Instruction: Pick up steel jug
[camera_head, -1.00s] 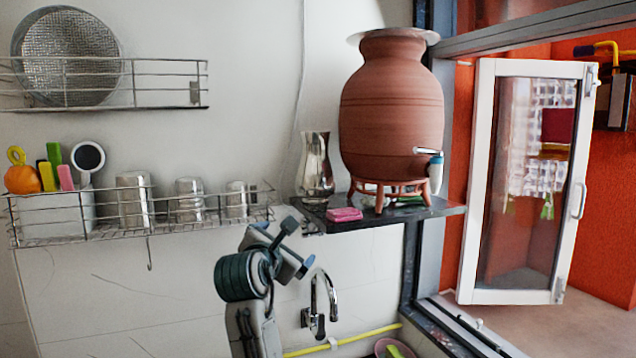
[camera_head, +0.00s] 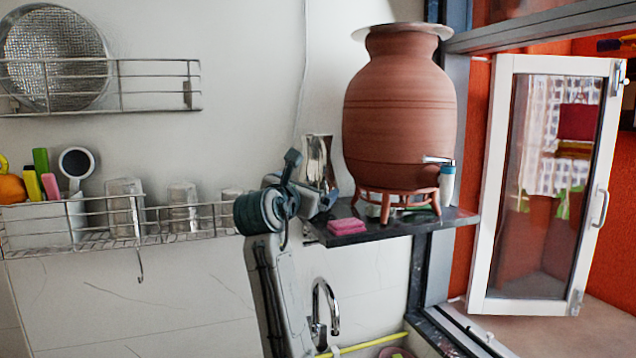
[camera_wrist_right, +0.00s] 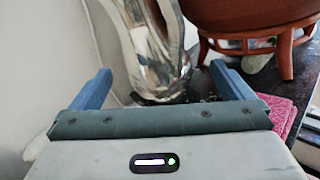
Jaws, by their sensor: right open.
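The shiny steel jug (camera_head: 318,158) stands upright on the dark shelf, left of the clay pot. Its lower part is hidden behind my right gripper (camera_head: 310,177) in the head view. In the right wrist view the jug (camera_wrist_right: 153,50) is straight ahead, its base just beyond and between the two blue fingers of the right gripper (camera_wrist_right: 163,88). The fingers are spread wide, one to each side, and hold nothing. I cannot tell whether either finger touches the jug. My left gripper is not in view.
The clay pot (camera_head: 400,110) stands on a ring stand (camera_head: 398,196) close to the jug's right. A wire rack (camera_head: 160,240) with steel cups is at left. A tap (camera_head: 325,300) is below.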

